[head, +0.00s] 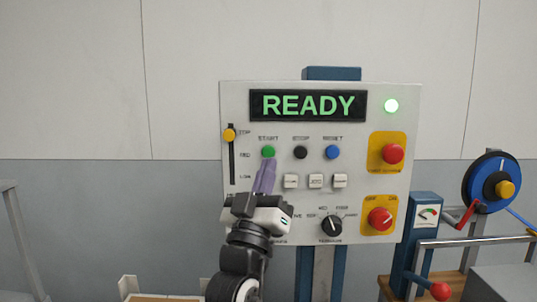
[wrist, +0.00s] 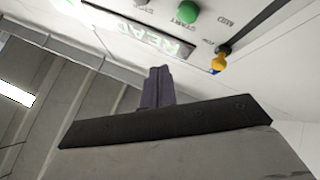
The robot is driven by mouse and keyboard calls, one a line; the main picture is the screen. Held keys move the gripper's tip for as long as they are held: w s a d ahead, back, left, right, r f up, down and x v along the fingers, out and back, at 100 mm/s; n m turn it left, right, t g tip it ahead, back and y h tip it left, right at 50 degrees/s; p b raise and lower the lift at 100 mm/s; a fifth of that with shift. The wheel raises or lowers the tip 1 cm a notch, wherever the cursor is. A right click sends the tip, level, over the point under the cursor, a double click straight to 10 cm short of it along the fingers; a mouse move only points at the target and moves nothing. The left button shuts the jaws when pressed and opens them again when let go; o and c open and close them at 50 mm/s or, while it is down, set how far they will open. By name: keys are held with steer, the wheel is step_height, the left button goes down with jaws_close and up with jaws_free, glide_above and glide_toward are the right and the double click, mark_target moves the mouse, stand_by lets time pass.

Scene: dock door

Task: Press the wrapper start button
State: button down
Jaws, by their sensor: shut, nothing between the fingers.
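The green START button (head: 268,152) is on the upper left of the white control panel (head: 360,265), under a display (head: 308,105) reading READY. My gripper (head: 266,163) is shut and empty, its purple fingers pointing up toward the panel. In the head view the fingertips appear just below the green button; I cannot tell whether they touch it. In the wrist view the green START button (wrist: 188,12) shows beyond and above the fingertips (wrist: 158,70), with a gap in the picture between them. The button's face is not covered in either view.
Beside START are a black STOP button (head: 300,152) and a blue RESET button (head: 332,152). A yellow-knobbed slider (head: 229,134) is to the left. Red knobs (head: 392,154) on yellow plates are to the right. A blue reel (head: 489,181) stands at far right.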

mark_target(271, 147)
steer(key=w+b, duration=0.1)
steer(key=w, duration=0.5)
steer(key=shift+w, duration=0.15)
stand_by(1.9)
steer(key=shift+w, duration=0.3)
steer(key=shift+w+b, duration=0.4)
steer(key=shift+w, duration=0.1)
stand_by(0.6)
stand_by(0.4)
steer(key=shift+s, duration=0.9)
